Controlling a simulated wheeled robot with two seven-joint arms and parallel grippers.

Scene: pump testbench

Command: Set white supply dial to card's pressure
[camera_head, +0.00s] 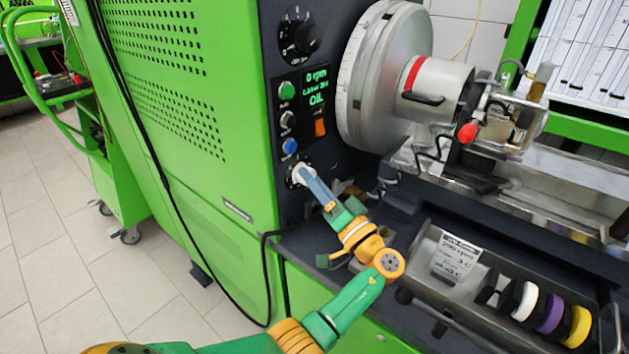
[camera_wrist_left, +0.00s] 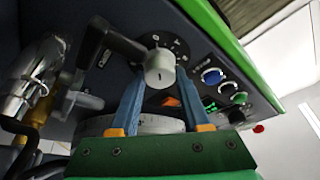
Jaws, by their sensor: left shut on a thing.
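The white supply dial (camera_head: 301,173) is low on the dark control panel, under the blue button. In the left wrist view the white dial (camera_wrist_left: 159,68) shows a dark mark on its face and a ring of scale marks around it, too small to read. My left gripper (camera_head: 308,181) reaches it from the lower right. Its two blue fingers sit on either side of the dial, shut on it. The card (camera_head: 455,256) lies in the tray at the lower right; it seems to read 200 rpm, and its pressure line is too small to read surely. My right gripper is not in view.
A black dial (camera_head: 305,38) and a green display (camera_head: 317,88) reading 0 rpm and OIL are higher on the panel. Green, dark and blue buttons (camera_head: 289,147) sit above the white dial. A big metal drum (camera_head: 380,80) stands close right. White, purple and yellow discs (camera_head: 550,313) stand in the tray.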

